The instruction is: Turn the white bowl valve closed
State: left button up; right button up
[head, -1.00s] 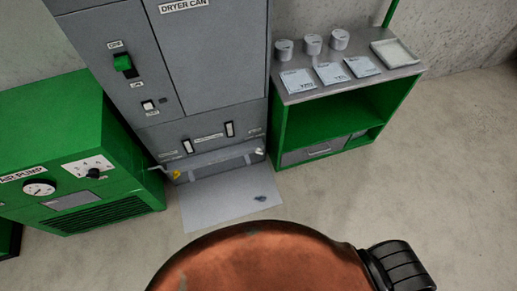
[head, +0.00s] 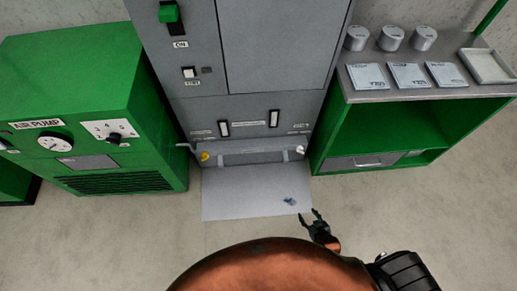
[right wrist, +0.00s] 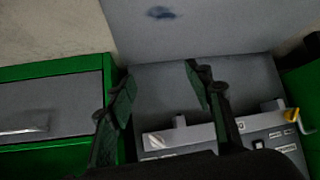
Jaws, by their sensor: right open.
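The white bowl valve (head: 300,150) is a small pale knob at the right end of the low ledge under the grey dryer cabinet (head: 270,60). In the right wrist view a pale knob (right wrist: 157,141), which looks like the same valve, shows upside down below the fingers. My right gripper (head: 309,214) is open and empty, in front of the cabinet near the right front corner of the grey mat. Its two dark fingers stand apart in the right wrist view (right wrist: 160,75), with the cabinet beyond them. My left gripper is not in view.
A yellow valve (head: 204,157) sits at the ledge's left end. A grey mat (head: 235,195) with a dark blue spot lies in front. A green air pump (head: 85,70) stands left and a green bench (head: 390,135) right. The concrete floor ahead is open.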

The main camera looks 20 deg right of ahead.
jog(key=w+d+r+m+t+h+b, duration=0.1)
jog(key=w+d+r+t+b, duration=0.15)
jog(key=w+t+b, duration=0.85)
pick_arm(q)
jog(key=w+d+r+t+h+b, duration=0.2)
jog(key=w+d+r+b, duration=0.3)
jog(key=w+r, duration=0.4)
pick_arm(e)
jog(key=m+g+h+p, duration=0.1)
jog(key=m+g+h, duration=0.1)
jog(key=g+h, duration=0.1)
send_near(300, 150)
jog(key=w+f, duration=0.1)
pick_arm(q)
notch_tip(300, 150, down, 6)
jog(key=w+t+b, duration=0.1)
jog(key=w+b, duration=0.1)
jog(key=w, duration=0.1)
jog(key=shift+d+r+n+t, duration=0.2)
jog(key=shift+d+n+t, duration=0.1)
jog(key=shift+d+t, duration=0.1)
pick_arm(e)
jog(key=x, duration=0.7)
jog(key=shift+w+d, duration=0.2)
jog(key=shift+d, duration=0.1)
jog(key=shift+c, duration=0.3)
jog(key=c, duration=1.1)
